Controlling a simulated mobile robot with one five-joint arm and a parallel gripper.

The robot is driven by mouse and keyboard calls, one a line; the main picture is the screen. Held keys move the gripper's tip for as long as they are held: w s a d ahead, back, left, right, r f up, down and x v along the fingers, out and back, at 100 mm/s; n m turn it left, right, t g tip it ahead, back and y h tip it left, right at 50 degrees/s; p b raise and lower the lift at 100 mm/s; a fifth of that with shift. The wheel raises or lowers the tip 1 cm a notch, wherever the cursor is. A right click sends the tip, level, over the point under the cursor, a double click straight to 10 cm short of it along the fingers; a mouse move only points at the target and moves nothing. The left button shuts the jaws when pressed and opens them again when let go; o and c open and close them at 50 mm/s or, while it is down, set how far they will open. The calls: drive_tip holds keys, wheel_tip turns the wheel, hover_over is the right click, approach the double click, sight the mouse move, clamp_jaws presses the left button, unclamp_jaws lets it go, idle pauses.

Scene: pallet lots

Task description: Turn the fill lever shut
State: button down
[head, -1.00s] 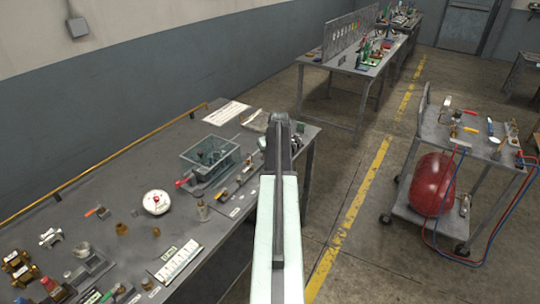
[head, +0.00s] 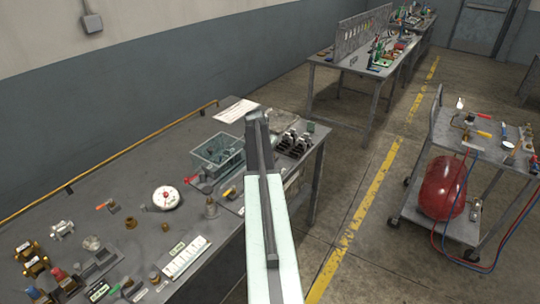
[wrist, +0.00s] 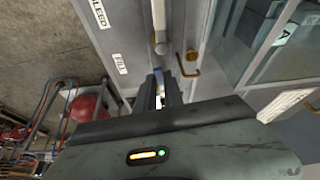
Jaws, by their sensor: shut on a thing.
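In the wrist view my gripper (wrist: 166,88) is shut on a small handle that shows only in part between the fingers; I take it for the fill lever (wrist: 184,66). A pale pipe (wrist: 158,30) runs up from just beyond the fingertips. A small white label (wrist: 120,63), which seems to read FILL, lies to the left of the pipe, with a BLEED label (wrist: 100,12) farther up. In the head view my arm covers the gripper and the lever at the right end of the workbench (head: 120,180).
A clear-walled tub (head: 217,152) stands just left of my arm, near a red handle (head: 192,179). A round white gauge (head: 167,198) and several fittings lie farther left. Dark blocks (head: 295,145) sit right of my arm. A cart with a red tank (head: 441,187) stands across the aisle.

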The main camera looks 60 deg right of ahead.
drive_tip(key=shift+w+m+g, duration=0.3)
drive_tip(key=shift+w+m, duration=0.1)
drive_tip(key=shift+m, duration=0.5)
drive_tip(key=c, duration=1.5)
unclamp_jaws()
drive_tip(key=shift+o, duration=0.2)
drive_tip(key=shift+r, duration=0.1)
drive_tip(key=p+v, duration=0.7)
drive_tip(key=v, duration=0.1)
drive_tip(key=shift+p, duration=0.3)
